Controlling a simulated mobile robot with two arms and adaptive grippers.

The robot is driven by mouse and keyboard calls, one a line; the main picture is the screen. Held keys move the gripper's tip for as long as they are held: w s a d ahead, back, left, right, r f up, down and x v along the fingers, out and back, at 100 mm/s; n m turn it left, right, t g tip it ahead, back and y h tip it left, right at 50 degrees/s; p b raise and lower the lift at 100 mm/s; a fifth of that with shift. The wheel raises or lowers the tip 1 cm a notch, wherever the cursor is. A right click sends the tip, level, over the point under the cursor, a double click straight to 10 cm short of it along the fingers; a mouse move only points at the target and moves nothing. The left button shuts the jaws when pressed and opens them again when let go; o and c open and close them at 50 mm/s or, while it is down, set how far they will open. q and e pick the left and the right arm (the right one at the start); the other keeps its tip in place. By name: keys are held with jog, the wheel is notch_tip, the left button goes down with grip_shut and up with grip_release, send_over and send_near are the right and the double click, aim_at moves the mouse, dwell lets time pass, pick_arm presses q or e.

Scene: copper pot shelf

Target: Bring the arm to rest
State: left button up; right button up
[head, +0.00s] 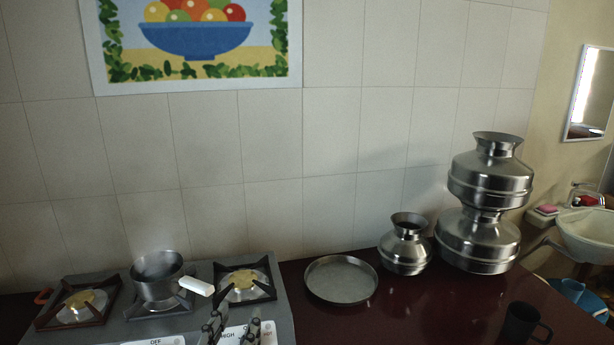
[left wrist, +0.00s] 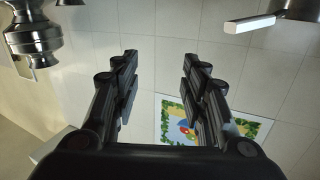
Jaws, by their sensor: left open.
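My left gripper (head: 233,328) shows at the bottom of the head view, in front of the stove's front edge, with its two fingers apart and nothing between them. In the left wrist view its fingers (left wrist: 160,75) are spread, with only tiled wall and the fruit picture behind them. The saucepan (head: 157,280) with a white handle sits on the stove (head: 205,300), apart from the gripper. It also shows in the left wrist view at the top right. My right gripper is in neither view.
A round metal tray (head: 341,280) lies on the dark red counter (head: 420,310). A small metal pot (head: 405,245) and two stacked larger pots (head: 485,205) stand right of it. A dark mug (head: 522,324) is near the front right. A sink (head: 588,232) is beyond.

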pick_arm(q)
jog(key=s+a+f+n+g+y, duration=0.1)
jog(key=s+a+f+g, duration=0.15)
jog(key=f, duration=0.35)
jog(key=s+a+f+g+y, duration=0.1)
jog(key=s+a+f+g, duration=0.15)
jog(key=f, duration=0.35)
jog(key=s+a+f+g, duration=0.2)
jog(key=s+f+g, duration=0.4)
jog(key=s, duration=0.5)
jog(key=s+a+f+g, duration=0.1)
jog(key=s+f+g, duration=0.2)
jog(key=s+f, duration=0.6)
notch_tip(320, 180, down, 25)
jog(key=s+m+g, duration=0.1)
jog(key=s, duration=0.1)
jog(key=s+a+f+g, duration=0.1)
jog(key=s+a+f, duration=0.2)
jog(key=s+f, duration=1.3)
jog(key=shift+s, duration=0.5)
